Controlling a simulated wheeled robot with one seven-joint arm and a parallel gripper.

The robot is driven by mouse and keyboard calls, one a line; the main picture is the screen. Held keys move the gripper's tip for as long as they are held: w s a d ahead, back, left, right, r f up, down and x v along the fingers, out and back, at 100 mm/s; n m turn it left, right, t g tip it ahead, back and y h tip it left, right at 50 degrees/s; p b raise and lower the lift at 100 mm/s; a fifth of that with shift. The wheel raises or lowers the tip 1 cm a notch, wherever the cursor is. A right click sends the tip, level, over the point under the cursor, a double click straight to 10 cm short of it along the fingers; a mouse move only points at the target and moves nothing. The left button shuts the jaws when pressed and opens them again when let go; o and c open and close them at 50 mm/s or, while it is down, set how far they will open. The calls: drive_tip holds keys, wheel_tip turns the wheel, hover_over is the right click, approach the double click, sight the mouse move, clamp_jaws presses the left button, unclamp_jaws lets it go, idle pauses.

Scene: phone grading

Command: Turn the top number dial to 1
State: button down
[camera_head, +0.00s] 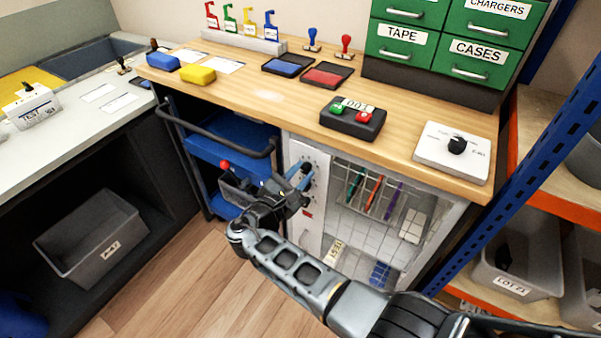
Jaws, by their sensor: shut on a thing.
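A white control panel (309,236) runs down the left side of the glass-fronted cabinet under the wooden counter. My gripper (301,179) is at the upper part of this panel, its fingers shut around the top number dial. The fingers hide most of the dial, and I cannot read its numbers or its pointer. A small red mark (307,214) shows lower on the panel. The rest of the panel below is partly covered by my arm.
The cabinet's glass door (372,215) shows pens and boxes inside. A blue cart (232,152) with a dark handle stands close at the left of my gripper. A white box with a black knob (457,146) and a two-button box (352,118) sit on the counter.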

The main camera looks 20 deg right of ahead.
drive_tip(key=shift+f, duration=0.1)
drive_tip(key=c, duration=0.9)
unclamp_jaws()
drive_tip(key=shift+o, duration=0.2)
drive_tip(key=v, duration=0.7)
drive_tip(key=shift+s+a+b, duration=0.25)
drive_tip(key=shift+a+b, duration=0.05)
drive_tip(key=shift+a, duration=0.05)
